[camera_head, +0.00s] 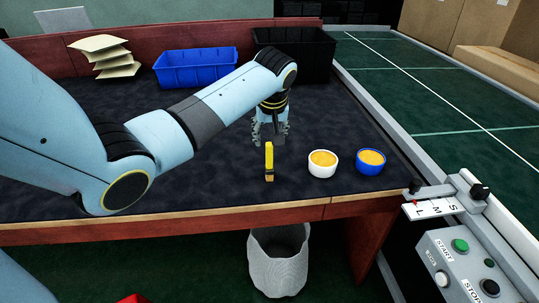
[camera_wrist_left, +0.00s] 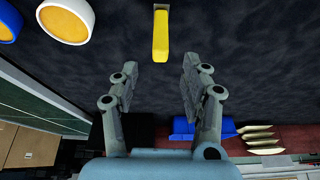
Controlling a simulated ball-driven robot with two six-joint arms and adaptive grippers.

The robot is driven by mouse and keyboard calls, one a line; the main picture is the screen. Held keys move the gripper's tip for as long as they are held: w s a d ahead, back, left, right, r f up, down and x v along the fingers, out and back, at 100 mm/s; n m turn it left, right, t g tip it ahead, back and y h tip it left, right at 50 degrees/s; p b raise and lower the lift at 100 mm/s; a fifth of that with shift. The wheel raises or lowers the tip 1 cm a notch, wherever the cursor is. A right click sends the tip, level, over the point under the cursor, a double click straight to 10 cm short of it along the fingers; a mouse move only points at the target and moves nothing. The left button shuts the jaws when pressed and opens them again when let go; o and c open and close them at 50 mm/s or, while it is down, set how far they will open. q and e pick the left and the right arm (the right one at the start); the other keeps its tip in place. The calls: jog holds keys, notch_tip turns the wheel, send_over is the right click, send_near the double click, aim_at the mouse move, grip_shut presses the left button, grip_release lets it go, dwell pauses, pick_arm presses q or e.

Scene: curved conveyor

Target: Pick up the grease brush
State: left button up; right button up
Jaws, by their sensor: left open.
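The grease brush (camera_head: 269,160) is a small yellow piece with a dark end, on the dark tabletop near the table's front edge. In the left wrist view its yellow part (camera_wrist_left: 161,38) lies ahead of the fingers, roughly midway between their lines. My left gripper (camera_head: 270,132) is open and empty, just behind and above the brush in the head view. Its two spread fingers (camera_wrist_left: 158,78) show in the left wrist view with bare tabletop between them. My right gripper is not in view.
A white bowl (camera_head: 323,173) and a blue bowl (camera_head: 370,169), both with orange-yellow contents, stand right of the brush. A blue bin (camera_head: 195,80), a black bin (camera_head: 318,62) and stacked pale pieces (camera_head: 115,72) are behind. The green conveyor (camera_head: 400,68) runs along the right.

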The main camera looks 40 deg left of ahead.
aim_at(269, 144)
pick_arm(q)
jog(key=shift+w+a+f, duration=0.1)
jog(key=shift+f, duration=0.3)
jog(key=x, duration=0.3)
jog(key=shift+f, duration=0.8)
jog(key=shift+a+f, duration=0.1)
jog(key=shift+f, duration=0.05)
jog(key=c, duration=0.9)
grip_shut()
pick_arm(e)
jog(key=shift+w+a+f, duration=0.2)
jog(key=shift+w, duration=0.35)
